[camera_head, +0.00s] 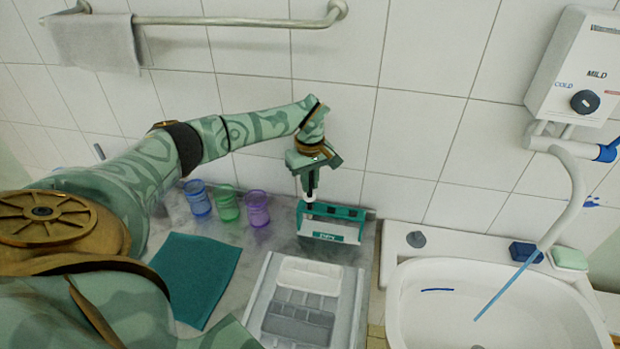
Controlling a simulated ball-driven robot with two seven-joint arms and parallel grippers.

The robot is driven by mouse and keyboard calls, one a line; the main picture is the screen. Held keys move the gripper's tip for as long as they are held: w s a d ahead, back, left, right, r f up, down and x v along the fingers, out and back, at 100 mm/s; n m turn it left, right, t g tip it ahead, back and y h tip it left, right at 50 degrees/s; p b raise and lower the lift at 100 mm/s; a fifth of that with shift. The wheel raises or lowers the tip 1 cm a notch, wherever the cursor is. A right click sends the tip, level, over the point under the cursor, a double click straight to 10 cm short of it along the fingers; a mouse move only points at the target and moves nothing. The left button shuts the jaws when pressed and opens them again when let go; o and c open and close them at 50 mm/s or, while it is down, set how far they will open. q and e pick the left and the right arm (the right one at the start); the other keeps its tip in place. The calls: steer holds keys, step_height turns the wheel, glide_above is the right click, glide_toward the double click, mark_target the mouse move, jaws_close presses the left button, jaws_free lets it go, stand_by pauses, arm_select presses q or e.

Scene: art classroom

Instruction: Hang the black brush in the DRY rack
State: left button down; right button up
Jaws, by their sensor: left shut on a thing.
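The rack (345,212) is a small teal and white stand at the back of the counter, against the tiled wall. A small label on its front is too small to read surely. My left gripper (312,168) is above the rack's left part and is shut on the black brush (311,184). The brush hangs roughly upright, with a white part at its lower end by the rack's top left. I cannot tell whether the brush touches the rack. My right gripper is not in view.
Blue (198,198), green (228,204) and purple (257,209) cups stand left of the rack. A teal cloth (196,272) and a grey-white paint tray (262,290) lie in front. A white sink (450,318) is at the right, with a blue sponge (525,252) and green soap (570,258) on its rim.

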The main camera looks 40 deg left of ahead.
mark_target(310, 196)
arm_select(q)
steer(key=shift+f+b, duration=0.7)
steer(key=shift+f, duration=0.85)
steer(key=c, duration=0.8)
jaws_free()
steer(key=shift+o, duration=0.2)
steer(key=shift+r, duration=0.15)
step_height(310, 196, up, 8)
steer(key=p, duration=0.7)
